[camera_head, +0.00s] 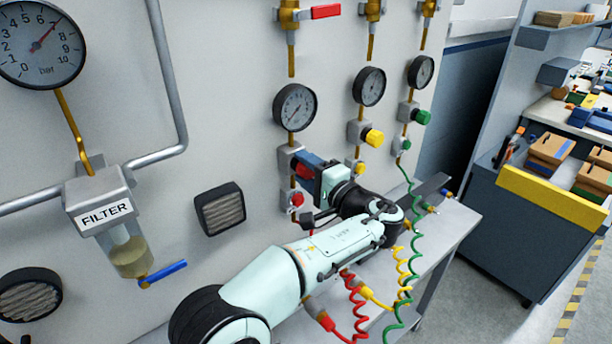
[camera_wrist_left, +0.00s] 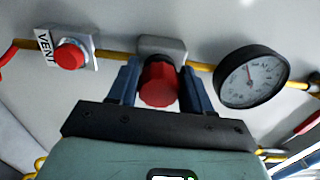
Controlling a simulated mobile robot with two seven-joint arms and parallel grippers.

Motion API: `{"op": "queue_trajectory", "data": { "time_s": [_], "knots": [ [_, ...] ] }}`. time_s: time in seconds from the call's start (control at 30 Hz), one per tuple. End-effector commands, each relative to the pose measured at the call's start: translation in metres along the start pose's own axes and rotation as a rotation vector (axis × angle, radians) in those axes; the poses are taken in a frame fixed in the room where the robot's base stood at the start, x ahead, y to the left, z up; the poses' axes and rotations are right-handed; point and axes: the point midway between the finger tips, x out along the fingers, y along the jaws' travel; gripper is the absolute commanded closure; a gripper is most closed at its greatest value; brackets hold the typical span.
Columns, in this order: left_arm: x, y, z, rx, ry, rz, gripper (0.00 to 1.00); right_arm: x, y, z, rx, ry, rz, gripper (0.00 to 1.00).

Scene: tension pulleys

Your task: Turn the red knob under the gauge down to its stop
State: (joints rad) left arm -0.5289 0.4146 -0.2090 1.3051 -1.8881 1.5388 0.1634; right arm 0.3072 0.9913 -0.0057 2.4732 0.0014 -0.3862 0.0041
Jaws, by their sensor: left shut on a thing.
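The red knob (camera_wrist_left: 160,84) sits on a grey block on the wall pipe, below the small round gauge (camera_head: 295,107); that gauge shows at the right in the left wrist view (camera_wrist_left: 251,77). My left gripper (camera_wrist_left: 160,88) is shut on the red knob, with one blue finger on each side of it. In the head view the left gripper (camera_head: 307,172) reaches the wall and covers most of the knob. The gauge's needle shows in both views, but its reading is too small to tell. My right gripper is not in view.
A red vent button (camera_wrist_left: 69,56) is close beside the gripper. Yellow (camera_head: 373,137) and green (camera_head: 421,117) knobs sit on pipes to the right. Coiled red, yellow and green hoses hang near my left arm. A bench (camera_head: 452,232) stands along the wall.

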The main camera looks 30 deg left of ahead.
Motion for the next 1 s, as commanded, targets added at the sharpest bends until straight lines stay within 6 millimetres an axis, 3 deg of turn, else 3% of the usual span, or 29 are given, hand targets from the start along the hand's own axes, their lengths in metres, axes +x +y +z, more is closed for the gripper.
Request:
{"op": "queue_trajectory", "data": {
  "time_s": [0.63, 0.67, 0.7, 1.0],
  "knots": [
    [-0.0011, 0.0004, -0.0009, -0.048, 0.003, 0.002, 0.81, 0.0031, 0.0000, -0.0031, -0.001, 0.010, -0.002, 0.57],
    [-0.0011, 0.0004, -0.0009, -0.048, 0.003, 0.001, 0.41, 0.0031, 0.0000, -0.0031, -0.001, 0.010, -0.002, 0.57],
    [-0.0010, 0.0003, -0.0008, -0.048, 0.003, 0.001, 0.30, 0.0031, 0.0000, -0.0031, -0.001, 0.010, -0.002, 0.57],
    [-0.0016, 0.0003, -0.0005, -0.047, 0.002, 0.001, 0.30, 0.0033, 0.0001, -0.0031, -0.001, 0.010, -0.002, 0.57]
  ]
}}
